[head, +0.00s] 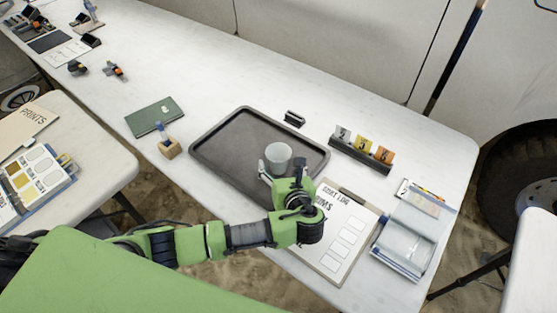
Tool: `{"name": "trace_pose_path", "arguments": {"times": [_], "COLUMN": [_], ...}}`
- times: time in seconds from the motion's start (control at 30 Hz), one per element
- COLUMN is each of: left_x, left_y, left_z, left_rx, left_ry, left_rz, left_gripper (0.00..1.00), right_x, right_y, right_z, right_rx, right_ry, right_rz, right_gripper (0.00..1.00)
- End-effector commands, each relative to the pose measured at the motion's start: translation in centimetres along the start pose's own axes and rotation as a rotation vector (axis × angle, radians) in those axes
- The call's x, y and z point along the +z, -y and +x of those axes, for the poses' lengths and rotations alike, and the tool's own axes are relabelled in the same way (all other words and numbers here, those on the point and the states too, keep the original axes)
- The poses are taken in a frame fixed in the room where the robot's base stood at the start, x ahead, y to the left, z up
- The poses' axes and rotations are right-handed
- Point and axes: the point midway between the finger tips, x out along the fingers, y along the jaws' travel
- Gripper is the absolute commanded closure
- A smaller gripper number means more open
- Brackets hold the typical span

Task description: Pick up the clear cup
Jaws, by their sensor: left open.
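The clear cup (278,156) stands on the dark tray (222,132), toward the tray's right side. It looks translucent and grey, with its opening facing up. My left gripper (281,172) is at the cup's near side, with its fingers apart. One finger shows at the cup's lower left and the other near its lower right. I cannot tell whether the fingers touch the cup. The gripper's body hides part of the tray's near right corner. My right gripper is not in view.
A clipboard (338,247) lies right of my gripper. Numbered markers (362,147) stand behind it, and clear bags (408,238) lie at the right. A small black block (294,118) sits behind the tray. A green book (154,116) and wooden block (169,148) are left.

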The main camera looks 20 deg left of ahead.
Motion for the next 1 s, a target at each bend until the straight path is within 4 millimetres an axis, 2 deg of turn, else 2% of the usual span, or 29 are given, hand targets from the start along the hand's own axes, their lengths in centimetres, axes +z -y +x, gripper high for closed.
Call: {"name": "trace_pose_path", "arguments": {"times": [0.1,0.2,0.47,0.6,1.0], "left_x": [0.1,0.0,0.0,0.0,0.1], "left_y": [-0.2,-0.2,-0.2,-0.1,-0.1], "left_z": [1.8,2.6,2.8,2.8,2.8], "left_rx": [0.002,0.0,-0.001,-0.001,-0.001], "left_ry": [0.003,0.0,-0.001,0.0,0.0], "left_rz": [0.002,0.001,0.0,0.001,0.0], "left_gripper": [0.36,0.36,0.36,0.71,0.72], "right_x": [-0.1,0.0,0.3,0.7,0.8], "right_y": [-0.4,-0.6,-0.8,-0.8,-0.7], "right_z": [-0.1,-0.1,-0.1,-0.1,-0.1], "right_rx": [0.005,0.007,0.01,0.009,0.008], "right_ry": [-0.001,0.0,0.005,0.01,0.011], "right_rz": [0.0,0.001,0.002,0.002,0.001], "right_gripper": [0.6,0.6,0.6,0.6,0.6]}}
